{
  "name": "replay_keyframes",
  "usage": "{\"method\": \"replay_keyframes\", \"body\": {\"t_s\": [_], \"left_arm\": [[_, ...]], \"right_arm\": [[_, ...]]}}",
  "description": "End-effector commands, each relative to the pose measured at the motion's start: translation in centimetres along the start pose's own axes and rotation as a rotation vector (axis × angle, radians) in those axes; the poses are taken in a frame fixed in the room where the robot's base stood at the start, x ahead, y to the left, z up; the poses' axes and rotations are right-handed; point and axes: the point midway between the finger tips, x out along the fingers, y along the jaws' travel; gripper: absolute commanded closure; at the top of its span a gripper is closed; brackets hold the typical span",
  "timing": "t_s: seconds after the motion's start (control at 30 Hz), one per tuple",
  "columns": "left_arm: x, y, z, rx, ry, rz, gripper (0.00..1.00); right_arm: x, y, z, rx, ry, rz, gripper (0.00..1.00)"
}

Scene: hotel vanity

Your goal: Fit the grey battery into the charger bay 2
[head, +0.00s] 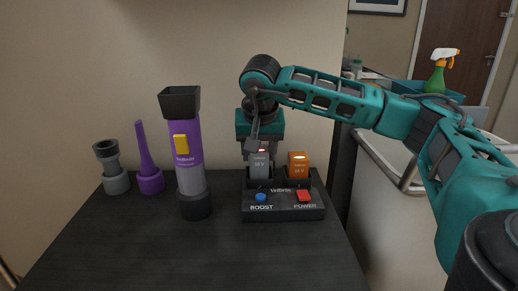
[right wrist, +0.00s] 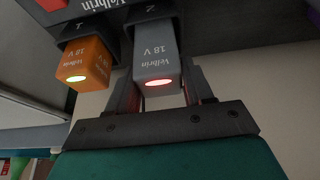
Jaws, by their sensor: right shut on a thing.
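The grey battery (head: 260,166), marked 18 V, stands upright in the left bay of the black charger (head: 284,211) in the head view. In the right wrist view the grey battery (right wrist: 156,64) is at the bay that seems marked 2, its lower end hidden inside the bay mouth. A red light glows on its top. I cannot tell whether it is fully seated. My right gripper (head: 260,148) is shut on its upper part from above. My left gripper is not in view.
An orange battery (head: 298,166) with a yellow-green light stands in the neighbouring bay, close beside my gripper. The charger has a blue button (head: 261,197) and a red switch (head: 304,196). A purple vacuum (head: 189,150) and nozzles (head: 150,182) stand left. The front tabletop is clear.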

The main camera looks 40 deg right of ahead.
Motion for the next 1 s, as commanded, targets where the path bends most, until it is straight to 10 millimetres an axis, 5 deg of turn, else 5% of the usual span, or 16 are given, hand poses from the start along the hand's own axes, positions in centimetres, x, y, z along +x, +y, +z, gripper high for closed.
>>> {"method": "replay_keyframes", "body": {"t_s": [1.0], "left_arm": [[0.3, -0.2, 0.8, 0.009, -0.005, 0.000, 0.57]], "right_arm": [[1.2, 0.0, 0.5, 0.001, 0.001, -0.001, 0.88]]}}
